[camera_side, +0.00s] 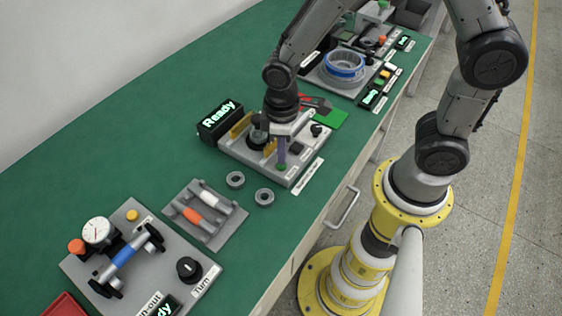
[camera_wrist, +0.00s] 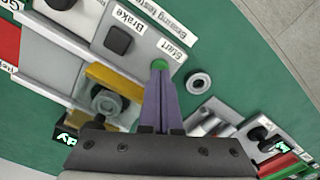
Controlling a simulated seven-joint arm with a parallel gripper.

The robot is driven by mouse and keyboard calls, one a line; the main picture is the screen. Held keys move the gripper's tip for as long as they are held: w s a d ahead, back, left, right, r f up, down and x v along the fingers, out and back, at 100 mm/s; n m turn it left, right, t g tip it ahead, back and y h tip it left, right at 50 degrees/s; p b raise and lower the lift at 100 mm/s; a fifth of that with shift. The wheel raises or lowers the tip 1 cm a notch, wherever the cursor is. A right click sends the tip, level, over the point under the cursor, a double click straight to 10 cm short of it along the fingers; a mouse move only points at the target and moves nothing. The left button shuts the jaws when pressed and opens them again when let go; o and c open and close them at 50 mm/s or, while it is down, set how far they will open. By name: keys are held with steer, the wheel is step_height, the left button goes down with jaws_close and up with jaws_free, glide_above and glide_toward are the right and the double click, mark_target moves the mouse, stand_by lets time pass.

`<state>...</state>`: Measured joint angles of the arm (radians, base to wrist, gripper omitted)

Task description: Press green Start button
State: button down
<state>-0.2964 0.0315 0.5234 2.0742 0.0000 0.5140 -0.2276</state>
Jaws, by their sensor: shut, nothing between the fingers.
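The green Start button (camera_wrist: 159,64) sits beside the "Start" label on the grey bearing tester (camera_wrist: 138,58) in the wrist view. In the side view a bit of green (camera_side: 282,168) shows at the tester's near corner under my fingertips. My gripper (camera_side: 281,160) is shut and empty, pointing down over this corner. In the wrist view the closed purple fingers (camera_wrist: 159,76) reach to the button's edge and hide part of it. I cannot tell whether they touch it or whether it is pressed down.
A black Brake button (camera_wrist: 119,39) is beside the Start button. A yellow block (camera_wrist: 115,82) and a round fixture stand on the tester. A "Ready" display (camera_side: 219,120) is behind it. Two loose rings (camera_side: 264,196) and a tray of shafts (camera_side: 205,215) lie to the left.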

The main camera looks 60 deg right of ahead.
steer(key=shift+f, duration=0.8)
steer(key=shift+r, duration=0.1)
step_height(320, 180, up, 14)
stand_by(1.0)
